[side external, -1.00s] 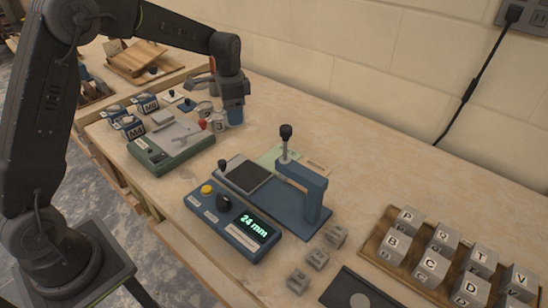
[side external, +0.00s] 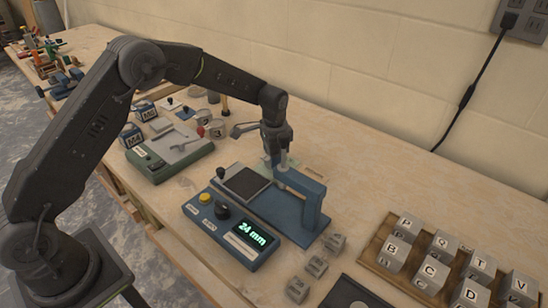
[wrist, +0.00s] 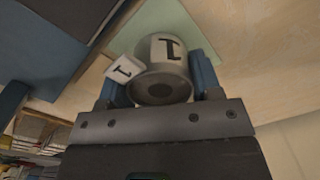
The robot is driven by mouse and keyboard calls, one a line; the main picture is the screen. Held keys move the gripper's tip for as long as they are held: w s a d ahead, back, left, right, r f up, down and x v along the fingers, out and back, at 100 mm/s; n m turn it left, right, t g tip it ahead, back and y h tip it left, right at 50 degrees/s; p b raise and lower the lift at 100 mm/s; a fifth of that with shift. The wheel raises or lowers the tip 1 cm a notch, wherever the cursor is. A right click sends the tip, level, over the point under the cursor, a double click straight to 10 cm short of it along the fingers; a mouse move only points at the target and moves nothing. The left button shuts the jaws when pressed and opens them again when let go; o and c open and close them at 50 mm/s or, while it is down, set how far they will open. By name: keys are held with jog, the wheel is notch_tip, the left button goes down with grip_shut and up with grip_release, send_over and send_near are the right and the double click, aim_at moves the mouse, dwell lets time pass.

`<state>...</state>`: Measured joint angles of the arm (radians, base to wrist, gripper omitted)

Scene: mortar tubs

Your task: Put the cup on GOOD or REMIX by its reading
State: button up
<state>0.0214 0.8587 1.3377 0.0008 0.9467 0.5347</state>
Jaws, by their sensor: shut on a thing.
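My gripper (side external: 277,150) is shut on a small grey cup (wrist: 165,75) marked 1, seen between its blue fingers in the wrist view. A white tag (wrist: 123,69), also marked 1, sits at the cup's side. In the side view the cup is largely hidden by the gripper. A pale green sheet (wrist: 170,18) lies beneath it; whether the cup touches it I cannot tell. The blue tester (side external: 232,232) reads 24 mm. Two other cups stand at the left, one marked 3 (side external: 217,129). No GOOD or REMIX lettering is readable.
A blue stand (side external: 305,200) with an upright arm is close to my gripper, beside a dark plate (side external: 246,183). A green scale-like box (side external: 165,155) is at the left. Lettered blocks (side external: 435,265) fill a wooden tray at the right.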

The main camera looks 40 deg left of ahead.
jog(key=shift+f, duration=0.45)
jog(key=shift+f, duration=0.15)
jog(key=o, duration=1.2)
